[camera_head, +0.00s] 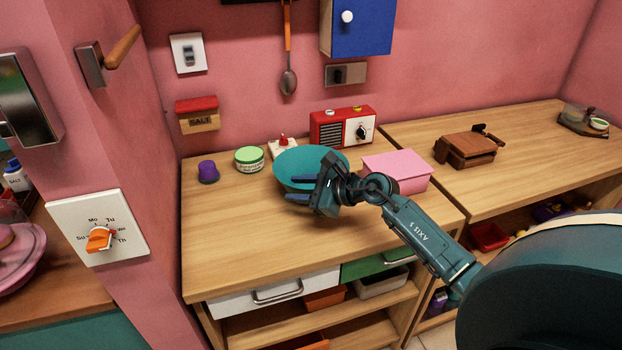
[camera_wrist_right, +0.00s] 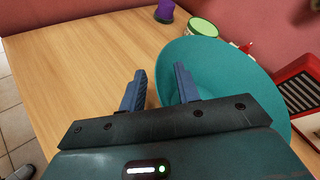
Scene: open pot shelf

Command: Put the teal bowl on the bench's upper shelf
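The teal bowl (camera_head: 297,158) stands upright on the bench top (camera_head: 225,235), towards the back. It fills the right of the right wrist view (camera_wrist_right: 215,70). My right gripper (camera_head: 290,189) is open at the bowl's near side, its fingers pointing left in the head view. In the right wrist view the bowl's rim shows between the fingertips (camera_wrist_right: 158,75); I cannot tell whether they touch it. The bench's upper shelf (camera_head: 290,324) is the board below the drawers, with an orange-brown bin (camera_head: 325,299) and a grey bin (camera_head: 381,283) on it. My left gripper is not in view.
A purple item (camera_head: 208,172), a green-lidded tub (camera_head: 249,160), a red radio (camera_head: 328,129) and a pink box (camera_head: 397,171) stand around the bowl. A white drawer (camera_head: 238,302) and a green drawer (camera_head: 362,268) sit above the shelf. The bench top's left front is clear.

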